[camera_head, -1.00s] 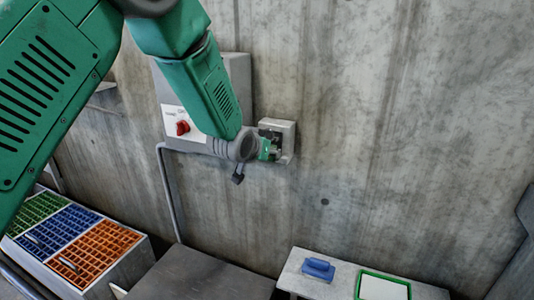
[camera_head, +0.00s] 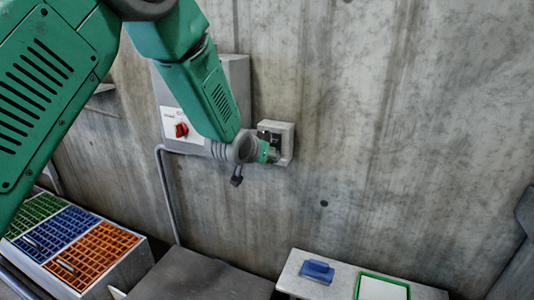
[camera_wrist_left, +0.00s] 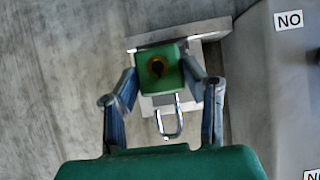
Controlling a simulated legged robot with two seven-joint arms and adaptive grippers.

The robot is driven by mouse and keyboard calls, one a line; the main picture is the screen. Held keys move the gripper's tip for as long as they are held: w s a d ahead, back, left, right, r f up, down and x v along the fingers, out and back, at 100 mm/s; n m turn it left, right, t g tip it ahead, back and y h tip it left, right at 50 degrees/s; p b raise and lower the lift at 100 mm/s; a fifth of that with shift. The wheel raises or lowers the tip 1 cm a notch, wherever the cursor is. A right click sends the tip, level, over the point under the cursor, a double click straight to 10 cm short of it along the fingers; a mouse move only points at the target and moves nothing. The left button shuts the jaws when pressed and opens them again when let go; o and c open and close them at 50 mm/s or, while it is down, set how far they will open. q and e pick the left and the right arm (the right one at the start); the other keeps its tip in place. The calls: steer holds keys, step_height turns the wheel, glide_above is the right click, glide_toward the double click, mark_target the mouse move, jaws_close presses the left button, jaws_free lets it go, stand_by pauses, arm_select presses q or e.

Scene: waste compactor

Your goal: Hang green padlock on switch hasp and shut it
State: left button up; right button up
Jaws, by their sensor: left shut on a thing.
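My left gripper (camera_wrist_left: 160,92) is shut on the green padlock (camera_wrist_left: 158,68). The padlock's face has a dark round keyhole, and a finger presses on each side. Its silver shackle (camera_wrist_left: 171,122) points down in the left wrist view; I cannot tell whether it is latched or open. In the head view my left gripper (camera_head: 264,151) is in front of a small pale wall box (camera_head: 288,139) with a dark inside. The padlock overlaps the box in the left wrist view; contact cannot be told. No hasp can be made out clearly. My right gripper is not in view.
A large grey cabinet (camera_head: 236,82) with a red rotary switch (camera_head: 181,130) is left of the box. Below are a bin with green, blue and orange grids (camera_head: 100,248), a dark table (camera_head: 200,278), and a pale bench (camera_head: 290,279) with a blue object (camera_head: 317,271).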

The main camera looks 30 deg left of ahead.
arm_select(q)
steer(key=shift+s, duration=0.15)
steer(key=shift+a, duration=0.3)
stand_by(0.5)
stand_by(0.9)
steer(key=shift+w, duration=1.8)
steer(key=shift+f, duration=0.25)
stand_by(0.6)
steer(key=o, duration=1.1)
steer(key=shift+c, duration=0.4)
